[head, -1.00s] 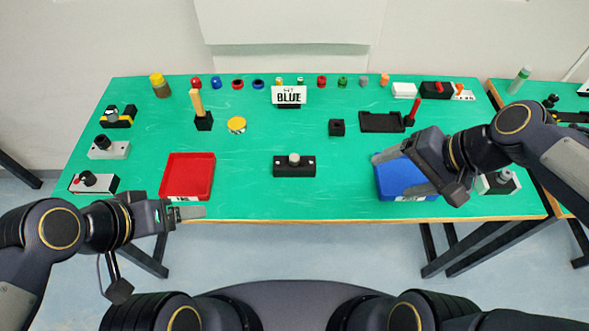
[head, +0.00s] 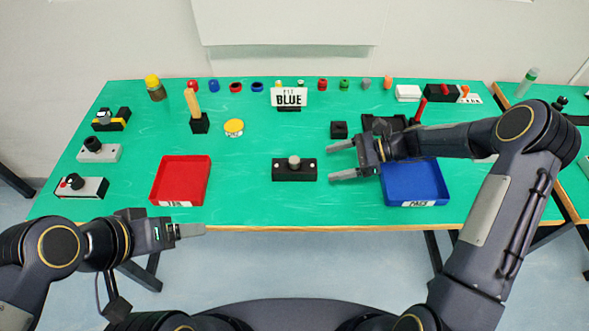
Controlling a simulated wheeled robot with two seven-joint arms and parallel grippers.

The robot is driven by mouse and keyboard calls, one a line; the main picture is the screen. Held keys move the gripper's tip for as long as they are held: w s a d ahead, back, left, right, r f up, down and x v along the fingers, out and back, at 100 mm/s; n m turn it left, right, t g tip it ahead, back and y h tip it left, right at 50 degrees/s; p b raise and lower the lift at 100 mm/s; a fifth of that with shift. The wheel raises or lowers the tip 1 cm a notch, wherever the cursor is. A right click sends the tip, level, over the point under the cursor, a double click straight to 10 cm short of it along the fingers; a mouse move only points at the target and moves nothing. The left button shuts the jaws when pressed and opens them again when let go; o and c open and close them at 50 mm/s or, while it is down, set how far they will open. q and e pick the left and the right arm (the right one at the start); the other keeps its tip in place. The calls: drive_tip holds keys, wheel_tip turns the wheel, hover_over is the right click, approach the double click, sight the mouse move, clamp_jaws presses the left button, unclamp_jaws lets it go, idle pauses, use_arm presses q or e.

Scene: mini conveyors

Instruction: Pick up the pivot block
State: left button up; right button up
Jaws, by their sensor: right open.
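A black block with a grey round post on top and a light dot at each end (head: 282,173) sits at the middle of the green table; it looks like the pivot block, though no label confirms it. My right gripper (head: 340,161) is open and empty, just right of this block. Its two fingers point left toward the block, with a gap between the fingertips and the block. My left gripper (head: 190,231) is at the table's front edge, below the red tray; its fingers are seen edge-on, so their opening is unclear.
A red tray (head: 156,180) lies left of the block, and a blue tray (head: 441,182) lies right, partly under my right arm. Small parts line the back edge. Green table around the block is clear.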

sight(313, 166)
drive_tip(key=x, duration=0.1)
drive_tip(key=p+x, duration=0.1)
drive_tip(key=x, duration=0.2)
drive_tip(key=shift+w+a+r+p, duration=0.1)
drive_tip(key=shift+a+r+p, duration=0.05)
drive_tip(key=shift+a+p, duration=0.3)
drive_tip(key=shift+a+f, duration=0.3)
drive_tip(key=shift+a, duration=0.15)
drive_tip(key=c, duration=1.3)
drive_tip(key=shift+r, duration=0.2)
wheel_tip(313, 166, up, 10)
drive_tip(key=shift+f+b, duration=0.1)
drive_tip(key=shift+b, duration=0.7)
drive_tip(key=shift+f, duration=0.15)
drive_tip(key=shift+f+b, duration=2.9)
drive_tip(key=shift+f, duration=1.4)
